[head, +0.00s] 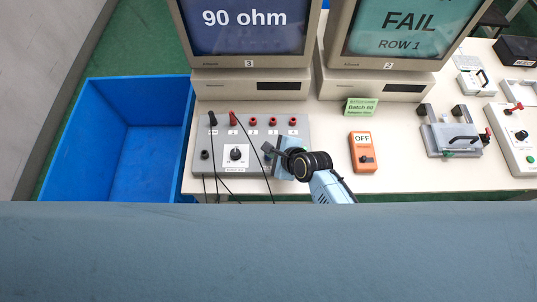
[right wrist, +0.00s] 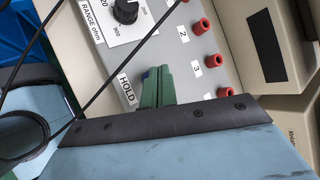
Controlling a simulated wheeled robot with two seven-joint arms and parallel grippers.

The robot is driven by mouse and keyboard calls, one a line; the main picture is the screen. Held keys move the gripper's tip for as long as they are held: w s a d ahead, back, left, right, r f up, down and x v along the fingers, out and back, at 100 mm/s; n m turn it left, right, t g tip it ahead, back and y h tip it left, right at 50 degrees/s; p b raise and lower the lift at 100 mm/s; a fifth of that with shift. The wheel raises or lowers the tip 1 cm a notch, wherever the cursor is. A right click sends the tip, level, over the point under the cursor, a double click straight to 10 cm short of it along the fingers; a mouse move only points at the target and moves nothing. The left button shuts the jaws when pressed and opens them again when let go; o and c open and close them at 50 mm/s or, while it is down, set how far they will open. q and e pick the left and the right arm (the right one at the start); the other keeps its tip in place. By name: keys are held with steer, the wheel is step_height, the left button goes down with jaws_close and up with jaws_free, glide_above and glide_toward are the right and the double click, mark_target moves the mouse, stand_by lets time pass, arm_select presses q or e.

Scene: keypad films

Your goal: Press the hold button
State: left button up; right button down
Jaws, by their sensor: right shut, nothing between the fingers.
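The grey meter panel (head: 203,166) lies on the table below the left monitor, with a range knob (head: 236,153) and a row of red sockets. The right wrist view shows the knob (right wrist: 125,10) and the HOLD label (right wrist: 127,90) on the panel. My right gripper (head: 268,151) is over the panel's right part. In the right wrist view its green fingers (right wrist: 157,72) are shut and empty, beside the HOLD label. A small blue patch (right wrist: 147,74) shows at the fingertips; I cannot tell if it is the hold button or if they touch it. My left gripper is not in view.
Black leads (head: 257,166) cross the panel left of my gripper. The left monitor (head: 250,25) reads 90 ohm; the right monitor (head: 405,30) reads FAIL, ROW 1. An orange OFF box (head: 362,157) stands to the right. A blue bin (head: 85,140) is at left.

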steer(key=shift+f, duration=0.1)
stand_by(0.4)
steer(key=shift+f, duration=0.35)
steer(key=shift+f+b, duration=0.35)
stand_by(0.6)
steer(key=shift+r+p, duration=0.75)
steer(key=shift+p, duration=0.25)
steer(key=shift+r, duration=0.1)
step_height(320, 180, up, 5)
steer(key=p, duration=0.5)
steer(key=shift+p, duration=0.3)
